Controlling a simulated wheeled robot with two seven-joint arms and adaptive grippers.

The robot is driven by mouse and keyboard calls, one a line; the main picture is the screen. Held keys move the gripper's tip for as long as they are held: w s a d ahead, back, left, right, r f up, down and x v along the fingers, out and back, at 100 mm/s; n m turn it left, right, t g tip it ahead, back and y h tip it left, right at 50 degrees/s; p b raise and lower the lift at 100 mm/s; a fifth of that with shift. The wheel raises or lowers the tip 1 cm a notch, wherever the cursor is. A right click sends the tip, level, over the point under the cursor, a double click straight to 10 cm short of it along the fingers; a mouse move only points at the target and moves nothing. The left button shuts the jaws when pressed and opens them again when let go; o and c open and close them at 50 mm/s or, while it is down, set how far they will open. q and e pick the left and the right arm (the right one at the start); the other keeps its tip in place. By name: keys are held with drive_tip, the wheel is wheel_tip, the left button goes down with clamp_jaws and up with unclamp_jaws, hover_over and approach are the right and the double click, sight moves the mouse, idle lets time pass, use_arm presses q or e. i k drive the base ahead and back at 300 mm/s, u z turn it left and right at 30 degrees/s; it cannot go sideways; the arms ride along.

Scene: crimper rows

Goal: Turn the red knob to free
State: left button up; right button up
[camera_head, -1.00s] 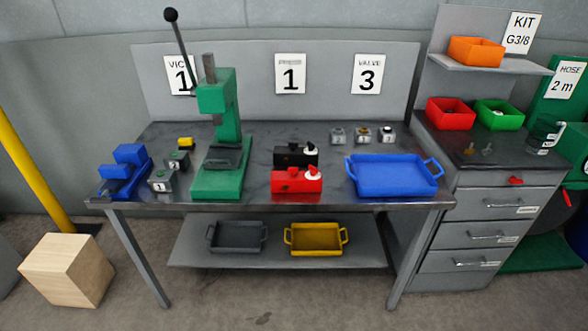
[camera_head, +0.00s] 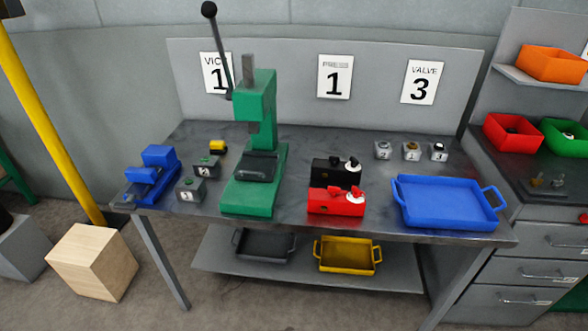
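A red knob (camera_head: 361,191) sits on a white disc on top of a red block (camera_head: 335,203), near the front edge of the workbench. Right behind it is a black block (camera_head: 334,174) with a white disc and its own small knob (camera_head: 353,161), which looks dark with some red. The markings around the discs are too small to read. Neither of my grippers shows in the head view.
A green press (camera_head: 254,160) with a long lever stands left of the blocks. A blue tray (camera_head: 447,205) lies to their right. A blue vice (camera_head: 152,176), small numbered blocks and a steel drawer cabinet (camera_head: 548,240) flank them. Lower trays sit on the shelf.

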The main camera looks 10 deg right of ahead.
sight(333, 190)
drive_tip(key=u, duration=0.15)
drive_tip(key=i, duration=0.9)
drive_tip(key=z, duration=0.1)
